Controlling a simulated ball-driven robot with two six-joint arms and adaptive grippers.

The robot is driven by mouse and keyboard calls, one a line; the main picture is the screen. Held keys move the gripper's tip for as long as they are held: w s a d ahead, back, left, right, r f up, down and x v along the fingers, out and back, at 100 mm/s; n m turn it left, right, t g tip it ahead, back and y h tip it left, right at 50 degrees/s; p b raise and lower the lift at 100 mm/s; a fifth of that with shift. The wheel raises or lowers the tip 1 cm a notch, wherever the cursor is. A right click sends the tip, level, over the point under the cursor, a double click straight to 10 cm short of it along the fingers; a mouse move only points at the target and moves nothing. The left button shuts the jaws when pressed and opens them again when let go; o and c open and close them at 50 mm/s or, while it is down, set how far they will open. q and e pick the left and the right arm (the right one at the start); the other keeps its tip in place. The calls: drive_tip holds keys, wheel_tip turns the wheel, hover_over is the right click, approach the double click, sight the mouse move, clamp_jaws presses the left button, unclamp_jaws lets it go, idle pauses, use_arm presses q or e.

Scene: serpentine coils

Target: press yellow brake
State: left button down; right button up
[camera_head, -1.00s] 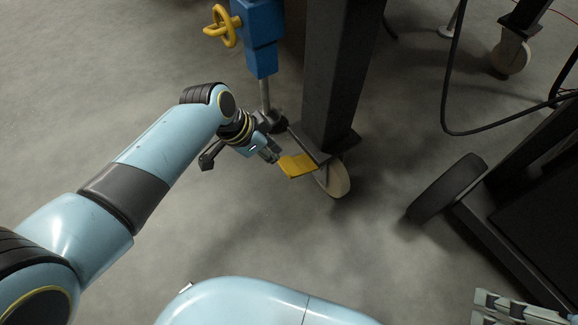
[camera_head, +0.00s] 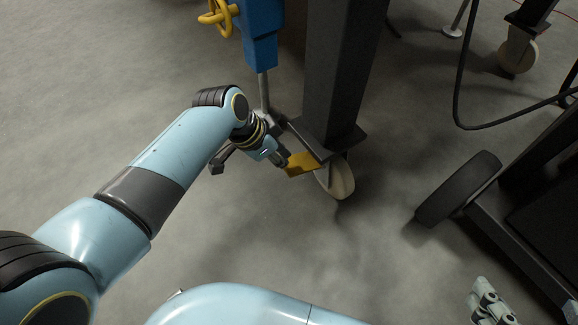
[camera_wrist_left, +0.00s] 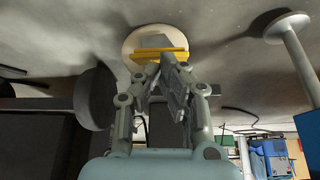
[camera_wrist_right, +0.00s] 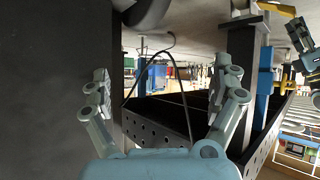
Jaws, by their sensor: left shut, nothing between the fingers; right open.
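The yellow brake (camera_head: 302,164) is a flat pedal at a caster wheel (camera_head: 338,178) under a dark upright post. My left gripper (camera_head: 281,159) is at the pedal's left edge, fingers shut and empty. In the left wrist view the brake (camera_wrist_left: 160,54) is a yellow bar across the pale wheel, and my left fingertips (camera_wrist_left: 167,63) overlap its lower edge. They look very close or touching; contact cannot be told for sure. My right gripper (camera_head: 490,303) is at the lower right, far from the brake. In the right wrist view its fingers (camera_wrist_right: 167,85) are spread apart and empty.
The dark post (camera_head: 340,80) stands over the wheel. A blue jack-like column (camera_head: 261,35) with a yellow handle (camera_head: 217,17) is behind my left gripper. A black wheel (camera_head: 458,189) on a dark frame and a hanging cable are at the right. The floor in front is clear.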

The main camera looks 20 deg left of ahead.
use_arm(q)
drive_tip(key=shift+w+d+f+b, duration=0.1)
drive_tip(key=shift+d+f+b, duration=0.05)
drive_tip(key=shift+f+b, duration=0.5)
drive_tip(key=shift+w+d+f, duration=0.1)
drive_tip(key=shift+w, duration=0.05)
use_arm(e)
drive_tip(key=shift+w+a+r+n+t+y, duration=0.2)
drive_tip(key=shift+w+r+t, duration=0.35)
drive_tip(key=shift+r+t, duration=0.25)
drive_tip(key=shift+w+a+r+n+t+y, duration=0.1)
drive_tip(key=shift+w+a+r+t, duration=0.05)
drive_tip(key=shift+w+r+t, duration=0.55)
drive_tip(key=shift+s+r, duration=0.1)
drive_tip(key=shift+s, duration=0.05)
